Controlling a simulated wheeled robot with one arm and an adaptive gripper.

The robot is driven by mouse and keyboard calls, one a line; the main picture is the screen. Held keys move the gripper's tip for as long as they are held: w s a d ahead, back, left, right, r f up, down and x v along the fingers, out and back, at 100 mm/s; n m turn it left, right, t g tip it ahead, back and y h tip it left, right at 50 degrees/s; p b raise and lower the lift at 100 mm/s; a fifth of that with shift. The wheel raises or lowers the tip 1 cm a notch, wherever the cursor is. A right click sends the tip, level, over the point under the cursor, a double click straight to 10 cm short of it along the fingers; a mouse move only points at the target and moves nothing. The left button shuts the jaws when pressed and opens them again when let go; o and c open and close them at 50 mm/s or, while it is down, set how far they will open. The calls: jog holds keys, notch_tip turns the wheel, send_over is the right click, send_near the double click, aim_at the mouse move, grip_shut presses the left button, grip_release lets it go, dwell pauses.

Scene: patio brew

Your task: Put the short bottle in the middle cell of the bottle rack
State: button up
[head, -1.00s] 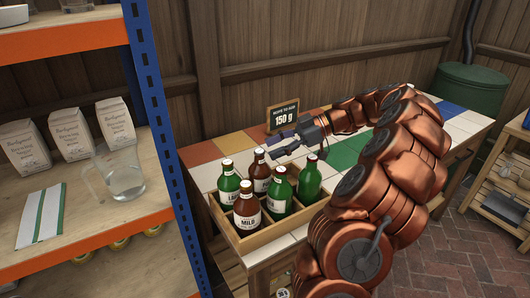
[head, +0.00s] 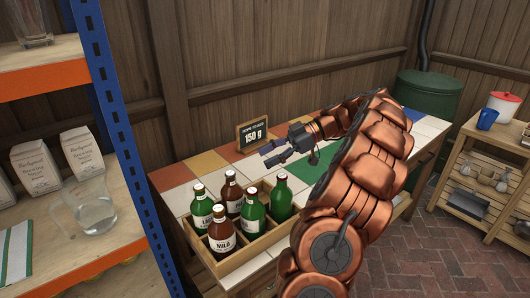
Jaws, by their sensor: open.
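The wooden bottle rack (head: 236,261) stands at the near left end of the tiled table. It holds several bottles: a green one labelled LAGER (head: 202,211), a brown one (head: 231,196), a brown one labelled MILD (head: 222,236), and two green ones, a middle one (head: 252,213) and a right one (head: 281,198). I cannot tell for certain which is the short bottle, and the cell walls are mostly hidden. My gripper (head: 268,156) is open and empty above the table, behind and apart from the bottles, with its fingers pointing left.
A small sign reading 150 g (head: 253,135) stands at the table's back edge, close to my gripper. A blue-and-orange shelf (head: 134,130) with paper bags (head: 82,153) and a glass jug (head: 94,213) is at the left. The coloured tiles (head: 205,163) behind the rack are clear.

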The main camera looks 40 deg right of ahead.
jog(key=shift+d, duration=0.15)
jog(key=a+r+m+g+h, duration=0.15)
jog(key=a+g, duration=0.25)
jog(key=a, duration=1.3)
jog(key=s+a+f+m+g+h, duration=0.1)
jog(key=s+a+m+g, duration=0.15)
jog(key=a, duration=0.35)
jog(key=s+a+m+g+h, duration=0.1)
jog(key=s+a, duration=0.2)
jog(key=a, duration=0.2)
jog(key=s+a+f+m+h, duration=0.1)
jog(key=s+f+m+h, duration=0.2)
jog(key=s, duration=0.7)
jog(key=s+a+f+m+h, duration=0.2)
jog(key=s+f+m+h, duration=0.2)
jog(key=s, duration=0.6)
notch_tip(320, 180, down, 2)
jog(key=shift+f+m+h, duration=0.1)
jog(key=shift+m+h, duration=0.2)
jog(key=shift+h, duration=0.45)
jog(key=shift+s+g, duration=0.1)
jog(key=shift+g, duration=0.15)
